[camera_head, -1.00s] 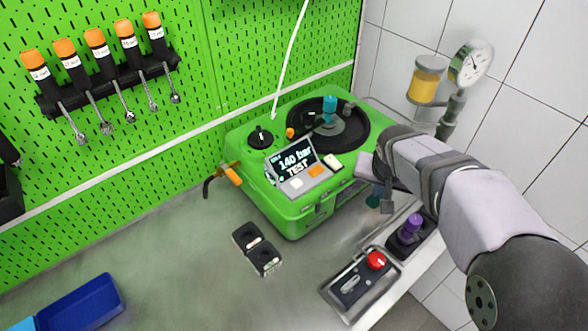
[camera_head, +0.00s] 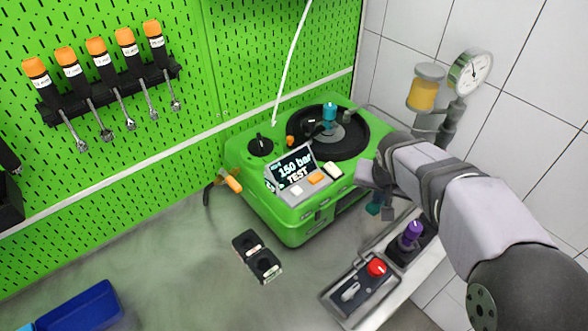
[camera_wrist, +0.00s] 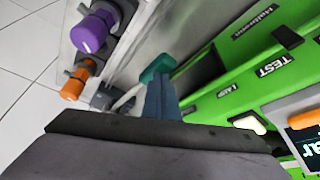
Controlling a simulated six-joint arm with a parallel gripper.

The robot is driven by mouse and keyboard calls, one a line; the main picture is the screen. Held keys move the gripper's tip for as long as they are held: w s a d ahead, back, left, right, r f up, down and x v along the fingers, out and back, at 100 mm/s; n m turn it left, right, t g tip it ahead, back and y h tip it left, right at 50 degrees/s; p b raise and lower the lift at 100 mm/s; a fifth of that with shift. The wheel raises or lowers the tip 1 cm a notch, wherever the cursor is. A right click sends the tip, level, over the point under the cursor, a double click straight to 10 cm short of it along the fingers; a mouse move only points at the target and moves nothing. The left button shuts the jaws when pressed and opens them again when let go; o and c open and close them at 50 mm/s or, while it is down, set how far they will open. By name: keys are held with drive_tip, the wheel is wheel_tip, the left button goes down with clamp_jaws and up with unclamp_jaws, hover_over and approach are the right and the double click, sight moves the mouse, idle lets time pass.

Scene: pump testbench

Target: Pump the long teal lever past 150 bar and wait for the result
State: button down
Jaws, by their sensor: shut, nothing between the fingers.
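The green pump case (camera_head: 300,225) stands on the bench. Its tilted display (camera_head: 292,168) reads "150 bar TEST". The teal lever's end (camera_head: 373,208) shows below my wrist at the case's right side; most of the lever is hidden by my arm. In the wrist view, the teal lever grip (camera_wrist: 158,66) sits on a pale rod right at the fingertips. My gripper (camera_wrist: 163,92) is shut and empty, its blue-grey fingers pointing at the grip; they look in contact, but I cannot be sure. The gauge (camera_head: 472,72) has small, unreadable markings.
A control box with a red button (camera_head: 376,268) and a purple knob (camera_head: 412,232) stand right of the case. A black two-hole block (camera_head: 257,257) lies in front. A blue bin (camera_head: 82,308) is at lower left. Orange-handled tools (camera_head: 97,47) hang on the green pegboard.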

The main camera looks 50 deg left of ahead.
drive_tip(key=shift+w+r+p, duration=0.2)
drive_tip(key=shift+r+p, duration=0.85)
drive_tip(key=shift+r, duration=0.4)
drive_tip(key=shift+w+r+p, duration=0.2)
drive_tip(key=shift+r+p, duration=0.8)
drive_tip(key=shift+r, duration=0.4)
drive_tip(key=shift+f, duration=0.1)
drive_tip(key=shift+s+f+b, duration=0.15)
drive_tip(key=shift+f+b, duration=0.75)
drive_tip(key=shift+f, duration=0.2)
drive_tip(key=shift+s+f+b, duration=0.15)
drive_tip(key=shift+f+b, duration=0.75)
drive_tip(key=shift+f, duration=0.15)
drive_tip(key=shift+w+r+p, duration=0.2)
drive_tip(key=shift+r+p, duration=0.75)
drive_tip(key=shift+r, duration=0.2)
drive_tip(key=shift+w+r+p, duration=0.15)
drive_tip(key=shift+r+p, duration=0.8)
drive_tip(key=shift+r, duration=0.2)
drive_tip(key=shift+r, duration=0.15)
wheel_tip(320, 180, up, 6)
drive_tip(key=p, duration=0.4)
